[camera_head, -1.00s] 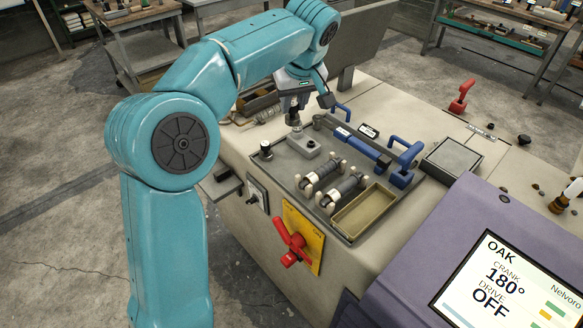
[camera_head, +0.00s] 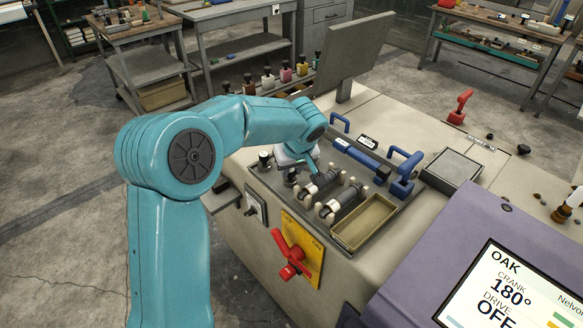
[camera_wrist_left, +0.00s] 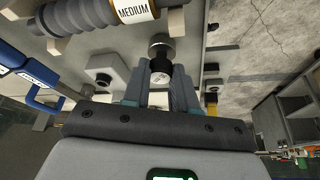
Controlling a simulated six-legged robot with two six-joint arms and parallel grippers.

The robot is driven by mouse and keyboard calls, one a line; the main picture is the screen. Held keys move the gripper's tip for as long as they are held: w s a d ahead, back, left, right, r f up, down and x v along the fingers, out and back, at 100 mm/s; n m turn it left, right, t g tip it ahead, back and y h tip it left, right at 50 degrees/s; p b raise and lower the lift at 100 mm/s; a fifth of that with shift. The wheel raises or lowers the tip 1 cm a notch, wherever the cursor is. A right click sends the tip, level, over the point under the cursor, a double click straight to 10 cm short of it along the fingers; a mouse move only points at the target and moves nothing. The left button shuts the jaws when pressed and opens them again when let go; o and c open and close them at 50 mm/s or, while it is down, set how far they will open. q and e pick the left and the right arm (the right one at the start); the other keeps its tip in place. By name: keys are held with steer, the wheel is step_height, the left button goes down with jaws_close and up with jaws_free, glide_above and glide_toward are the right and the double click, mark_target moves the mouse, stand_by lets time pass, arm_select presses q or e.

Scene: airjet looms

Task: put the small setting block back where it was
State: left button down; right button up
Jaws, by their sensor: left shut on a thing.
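My left gripper (camera_head: 292,166) is low over the left end of the tool tray (camera_head: 341,250) on the machine top. In the left wrist view its two fingers (camera_wrist_left: 163,85) are closed around a small dark piece with a pale metal end (camera_wrist_left: 160,72), which I take as the small setting block. In the head view a dark part of it shows just under the gripper (camera_head: 291,177). I cannot tell whether it touches the tray. A similar black-topped knob (camera_head: 265,158) stands to its left. My right gripper is not in view.
Blue handles (camera_head: 403,170) and an empty bin (camera_head: 365,222) are further right. A red switch (camera_head: 290,258) is on the front. The screen (camera_head: 505,290) is at lower right.

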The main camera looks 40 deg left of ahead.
arm_select(q)
steer(key=shift+r, duration=0.1)
steer(key=c, duration=1.3)
jaws_free()
steer(key=shift+f, duration=0.25)
steer(key=o, duration=0.4)
steer(key=shift+r, duration=0.1)
steer(key=v, duration=1.2)
steer(key=shift+s, duration=0.1)
